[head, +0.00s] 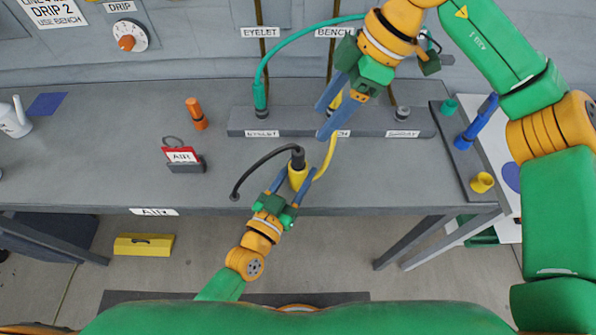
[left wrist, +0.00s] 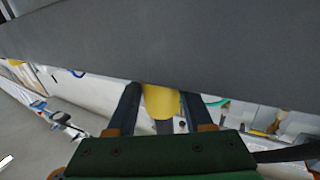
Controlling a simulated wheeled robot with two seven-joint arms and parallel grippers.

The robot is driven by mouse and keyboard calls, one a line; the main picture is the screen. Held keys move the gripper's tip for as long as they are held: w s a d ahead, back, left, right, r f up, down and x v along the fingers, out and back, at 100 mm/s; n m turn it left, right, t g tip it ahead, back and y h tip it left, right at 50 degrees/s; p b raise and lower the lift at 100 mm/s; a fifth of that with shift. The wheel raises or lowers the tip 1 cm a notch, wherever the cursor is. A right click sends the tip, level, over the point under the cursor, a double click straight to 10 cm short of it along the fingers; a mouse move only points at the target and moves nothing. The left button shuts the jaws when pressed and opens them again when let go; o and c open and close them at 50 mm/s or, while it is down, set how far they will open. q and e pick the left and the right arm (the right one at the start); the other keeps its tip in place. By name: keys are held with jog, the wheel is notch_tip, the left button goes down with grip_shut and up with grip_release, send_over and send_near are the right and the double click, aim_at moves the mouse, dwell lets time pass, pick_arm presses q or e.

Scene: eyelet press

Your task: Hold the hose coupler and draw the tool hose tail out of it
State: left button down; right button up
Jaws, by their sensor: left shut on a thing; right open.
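The yellow hose coupler (head: 298,179) is held upright or nearly so between the fingers of my left gripper (head: 300,181), near the front of the bench. In the left wrist view the coupler (left wrist: 161,102) sits between both fingers (left wrist: 158,103). The dark tool hose tail (head: 268,156) comes from the black piece at the coupler's top and curves left and down to an end on or above the bench. A yellow hose (head: 330,155) runs from near the coupler toward the rail. My right gripper (head: 322,121) is open above the rail, its fingers partly hiding the yellow hose behind.
The grey rail (head: 375,120) carries a teal hose (head: 270,65) at its left and a dark fitting at its right. An orange piece (head: 196,114) and a red AIR sign (head: 182,156) stand left. A tray (head: 460,180) with blue and yellow parts lies right.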

aim_at(296, 151)
jog(key=shift+h, duration=0.8)
jog(key=x, duration=0.3)
jog(key=a+x, duration=0.1)
jog(key=x, duration=0.6)
jog(key=shift+a, duration=0.5)
jog(key=shift+c, duration=0.2)
jog(key=shift+r, duration=0.1)
grip_shut()
